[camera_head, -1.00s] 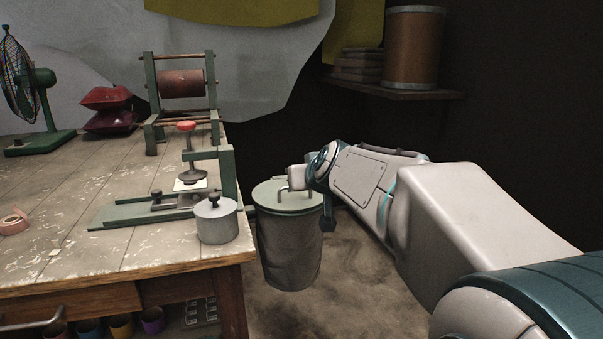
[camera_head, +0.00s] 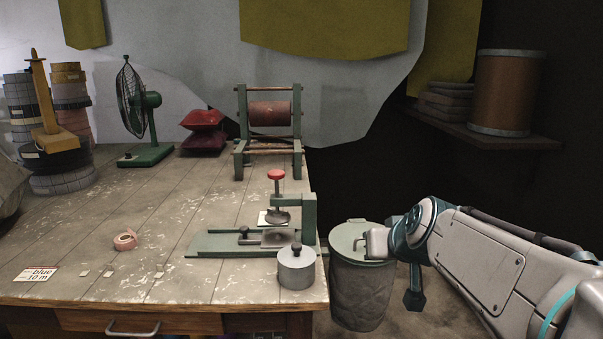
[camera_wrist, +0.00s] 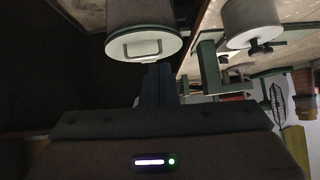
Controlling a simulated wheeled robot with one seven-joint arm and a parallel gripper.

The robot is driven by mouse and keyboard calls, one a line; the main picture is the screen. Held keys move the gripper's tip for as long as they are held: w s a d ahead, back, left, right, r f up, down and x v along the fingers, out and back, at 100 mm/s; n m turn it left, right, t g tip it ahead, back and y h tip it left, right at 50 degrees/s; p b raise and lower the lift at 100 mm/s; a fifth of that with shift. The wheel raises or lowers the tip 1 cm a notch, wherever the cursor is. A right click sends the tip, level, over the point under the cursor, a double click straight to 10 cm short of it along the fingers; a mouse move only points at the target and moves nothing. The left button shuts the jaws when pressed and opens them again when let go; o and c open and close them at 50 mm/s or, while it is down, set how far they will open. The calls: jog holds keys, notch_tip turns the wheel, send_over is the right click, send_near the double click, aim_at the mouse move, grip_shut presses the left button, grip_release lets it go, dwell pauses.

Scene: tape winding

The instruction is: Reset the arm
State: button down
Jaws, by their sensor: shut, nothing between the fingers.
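My arm reaches in from the right in the head view. My gripper (camera_head: 414,300) hangs from its end, fingers down, in front of and to the right of the lidded metal bin (camera_head: 362,290). Its dark fingers are together and empty, clear of the table. They also show in the wrist view (camera_wrist: 160,78), which looks upside down, with the bin (camera_wrist: 144,18) beyond them. I cannot tell the exact gap between gripper and bin.
The wooden table (camera_head: 100,220) holds a green press (camera_head: 308,215), a grey lidded pot (camera_head: 297,268), a pink tape roll (camera_head: 125,240), a roller stand (camera_head: 270,113) and a fan (camera_head: 145,115). A wall shelf (camera_head: 480,135) carries a brown drum (camera_head: 506,92).

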jog(key=s+r+g+p, duration=0.3)
jog(key=s+r+p, duration=0.2)
jog(key=s+p, duration=0.4)
jog(key=s+r+g+h+p, duration=0.1)
jog(key=s+r+g+p, duration=0.2)
jog(key=p, duration=1.1)
jog(key=shift+s+a+r+m+g, duration=0.35)
jog(key=shift+s+r, duration=1.35)
jog(key=shift+s, duration=1.45)
